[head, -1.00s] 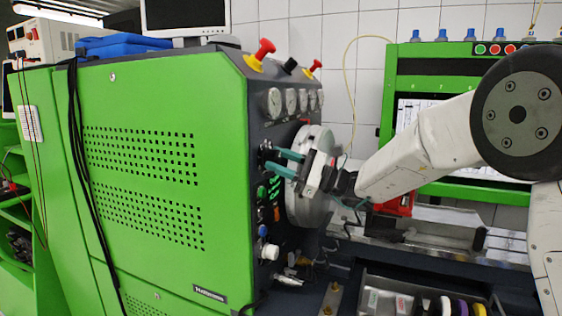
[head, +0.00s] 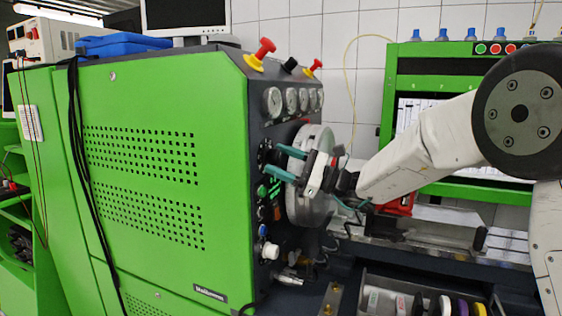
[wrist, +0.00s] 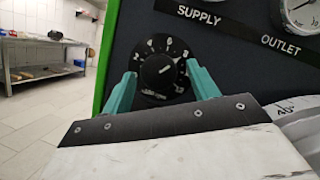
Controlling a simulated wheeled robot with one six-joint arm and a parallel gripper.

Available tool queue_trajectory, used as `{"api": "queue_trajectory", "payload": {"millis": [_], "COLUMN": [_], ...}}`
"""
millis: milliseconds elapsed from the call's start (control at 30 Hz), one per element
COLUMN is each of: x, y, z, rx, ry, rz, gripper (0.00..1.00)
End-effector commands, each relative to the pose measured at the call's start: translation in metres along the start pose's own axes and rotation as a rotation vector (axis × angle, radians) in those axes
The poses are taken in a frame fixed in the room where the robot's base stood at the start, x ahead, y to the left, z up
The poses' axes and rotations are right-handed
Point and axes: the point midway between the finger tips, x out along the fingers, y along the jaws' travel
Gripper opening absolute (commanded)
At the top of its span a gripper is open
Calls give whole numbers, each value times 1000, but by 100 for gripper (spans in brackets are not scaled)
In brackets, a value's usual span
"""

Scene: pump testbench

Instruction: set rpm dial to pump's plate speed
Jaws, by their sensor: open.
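The black rpm dial (wrist: 164,72), with white numbers around it, is on the dark panel in the wrist view. Its white pointer mark slants up and right, roughly towards the 8. My gripper (wrist: 162,88) is open, with one teal finger on the left and one on the right of the dial. I cannot tell whether the fingers touch the knob. In the head view my gripper (head: 285,162) is at the panel on the green bench's right side, and its fingers partly hide the dial. No readable pump plate shows in either view.
A big round metal disc (head: 313,205) stands right beside my gripper. Pressure gauges (head: 291,100) and red knobs (head: 264,48) are above. Green buttons (head: 262,191) and a white knob (head: 270,251) are below. A tray of parts (head: 375,282) is at the lower right.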

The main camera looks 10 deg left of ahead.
Motion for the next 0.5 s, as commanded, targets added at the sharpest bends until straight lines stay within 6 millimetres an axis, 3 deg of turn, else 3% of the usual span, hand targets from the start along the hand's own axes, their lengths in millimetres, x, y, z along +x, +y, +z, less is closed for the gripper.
{"api": "queue_trajectory", "payload": {"millis": [167, 500], "x": [-27, -103], "y": [-1, -15], "z": [0, 22], "rx": [0, -2], "ry": [3, 2], "rz": [-3, -4], "gripper": [60, 60]}}
